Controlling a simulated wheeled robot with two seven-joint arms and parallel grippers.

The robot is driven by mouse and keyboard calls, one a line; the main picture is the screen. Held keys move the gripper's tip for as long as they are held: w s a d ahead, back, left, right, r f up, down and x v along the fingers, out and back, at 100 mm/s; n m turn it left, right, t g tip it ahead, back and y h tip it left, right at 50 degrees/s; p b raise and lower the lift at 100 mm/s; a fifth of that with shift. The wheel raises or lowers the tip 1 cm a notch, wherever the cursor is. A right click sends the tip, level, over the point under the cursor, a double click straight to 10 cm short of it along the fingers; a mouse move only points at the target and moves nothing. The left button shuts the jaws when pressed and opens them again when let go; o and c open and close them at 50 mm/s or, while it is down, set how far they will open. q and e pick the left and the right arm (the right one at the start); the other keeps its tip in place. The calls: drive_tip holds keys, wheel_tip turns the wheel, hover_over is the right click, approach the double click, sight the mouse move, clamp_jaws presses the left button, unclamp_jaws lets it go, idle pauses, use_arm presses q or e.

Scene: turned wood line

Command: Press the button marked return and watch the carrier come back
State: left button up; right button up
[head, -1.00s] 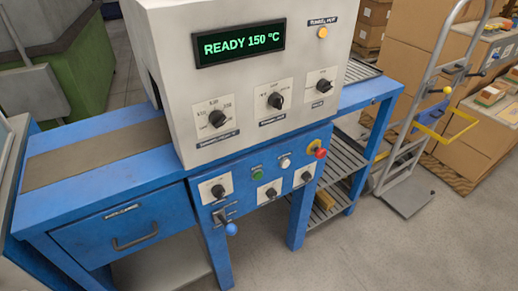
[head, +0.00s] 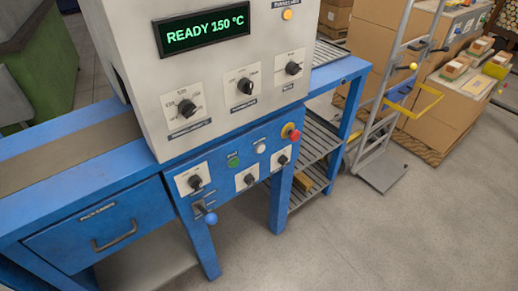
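The blue control panel (head: 240,175) is on the front of the machine, below its white housing. It bears a green button (head: 233,161), a white button (head: 259,146) and a red mushroom button (head: 294,136) on a yellow base. The small labels by the buttons are too small to read, so I cannot tell which is marked return. The display (head: 205,30) reads READY 150 °C. I cannot make out a carrier; the belt (head: 65,155) left of the housing looks empty, and the housing's inside is hidden. Neither of my grippers is in view.
Several black knobs and a blue-tipped lever (head: 209,217) are on the machine's front. A blue drawer (head: 100,230) is at left. A slatted shelf (head: 315,150) holds a wooden piece. A hand truck (head: 380,165) and cardboard boxes (head: 455,105) stand at right. The front-right floor is clear.

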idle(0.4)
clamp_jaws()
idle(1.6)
